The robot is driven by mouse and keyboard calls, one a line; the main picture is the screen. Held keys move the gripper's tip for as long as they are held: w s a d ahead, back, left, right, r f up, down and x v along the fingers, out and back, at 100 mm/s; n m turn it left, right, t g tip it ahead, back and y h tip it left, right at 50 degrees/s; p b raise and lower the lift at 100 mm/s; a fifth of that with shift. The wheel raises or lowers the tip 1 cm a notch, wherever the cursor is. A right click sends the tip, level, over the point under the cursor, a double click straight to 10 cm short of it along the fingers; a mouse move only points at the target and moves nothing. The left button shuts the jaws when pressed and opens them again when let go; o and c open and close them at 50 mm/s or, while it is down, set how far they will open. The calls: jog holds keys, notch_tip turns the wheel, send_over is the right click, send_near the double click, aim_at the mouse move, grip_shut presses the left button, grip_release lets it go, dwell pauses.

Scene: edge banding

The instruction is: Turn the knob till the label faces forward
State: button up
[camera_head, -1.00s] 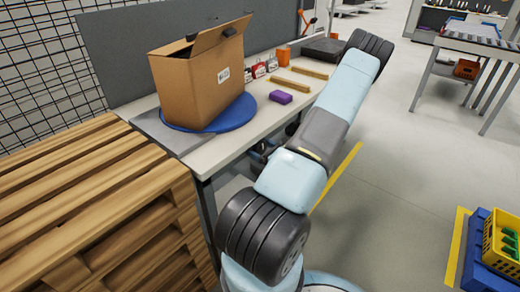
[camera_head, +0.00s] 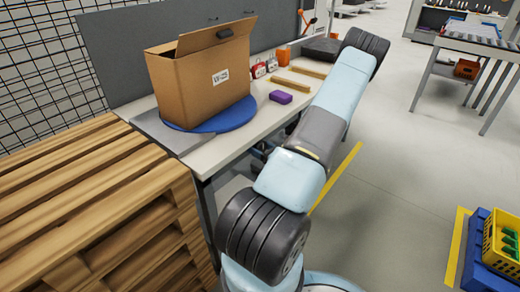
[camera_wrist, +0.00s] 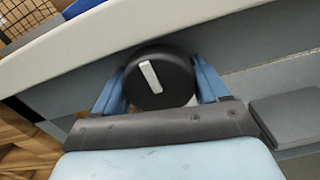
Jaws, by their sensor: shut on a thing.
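A black round knob (camera_wrist: 155,92) with a white pointer bar is on the front of the bench in the wrist view. My gripper (camera_wrist: 160,85) is shut on it, with one blue finger on each side. In the head view, an open cardboard box (camera_head: 210,85) stands on a blue round turntable (camera_head: 228,119). A white label (camera_head: 220,77) shows on the box face toward the right front of the picture.
A wooden pallet stack (camera_head: 100,190) stands at the left front.

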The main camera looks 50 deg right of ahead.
jog(key=shift+f, duration=0.15)
jog(key=o, duration=1)
jog(key=shift+s, duration=0.15)
jog(key=s, duration=0.9)
jog(key=s+d, duration=0.1)
jog(key=s, duration=0.3)
jog(key=shift+s+d, duration=0.1)
jog(key=shift+s, duration=0.15)
